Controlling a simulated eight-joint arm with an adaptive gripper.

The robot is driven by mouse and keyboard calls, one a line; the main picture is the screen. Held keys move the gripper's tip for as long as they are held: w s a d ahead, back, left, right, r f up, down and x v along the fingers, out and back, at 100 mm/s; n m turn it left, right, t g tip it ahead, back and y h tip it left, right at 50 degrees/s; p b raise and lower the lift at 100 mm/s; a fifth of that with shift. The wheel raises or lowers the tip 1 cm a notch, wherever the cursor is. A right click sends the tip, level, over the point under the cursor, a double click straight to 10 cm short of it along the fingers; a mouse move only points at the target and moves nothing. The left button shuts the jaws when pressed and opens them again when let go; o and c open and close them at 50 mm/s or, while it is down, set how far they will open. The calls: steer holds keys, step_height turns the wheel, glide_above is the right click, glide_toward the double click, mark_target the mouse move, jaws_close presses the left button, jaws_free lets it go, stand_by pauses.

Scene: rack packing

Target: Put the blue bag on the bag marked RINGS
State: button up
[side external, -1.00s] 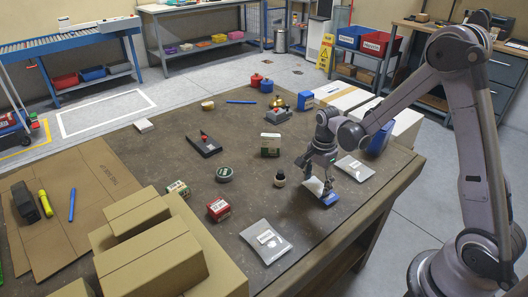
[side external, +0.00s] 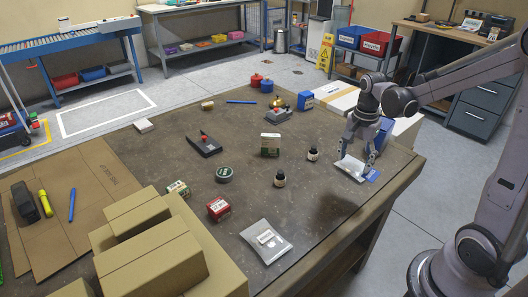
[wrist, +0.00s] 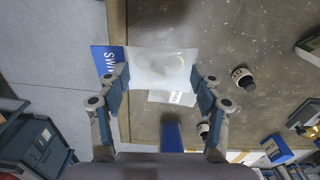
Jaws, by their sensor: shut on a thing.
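My gripper (side external: 360,153) is at the table's right side, shut on the blue bag, a pale see-through bag with a blue header strip (side external: 373,175). In the wrist view the blue bag (wrist: 150,68) spans between my fingers (wrist: 160,85), with its blue header at left and a faint round shape inside. A grey bag with a white label (wrist: 181,98) lies under it and is mostly hidden; the label is too small to read surely. I cannot tell whether the two bags touch. Another grey bag with a white label (side external: 266,241) lies at the table's front.
Two dark bottles (side external: 279,179) (side external: 312,154) and a green-and-cream box (side external: 270,144) stand left of my gripper. A red box (side external: 218,208) and cardboard boxes (side external: 150,255) are further left. The table's right edge is close. Bare table lies between the bags.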

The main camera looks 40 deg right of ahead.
steer(key=w+a+r+n, duration=0.2)
steer(key=a+n, duration=0.7)
steer(key=a, duration=0.2)
steer(key=n, duration=0.8)
glide_above(260, 241)
steer(key=shift+h, duration=0.4)
step_height(260, 241, down, 6)
steer(key=shift+a+f, duration=0.1)
steer(key=shift+f, duration=2)
steer(key=shift+f, duration=0.1)
steer(key=o, duration=1.4)
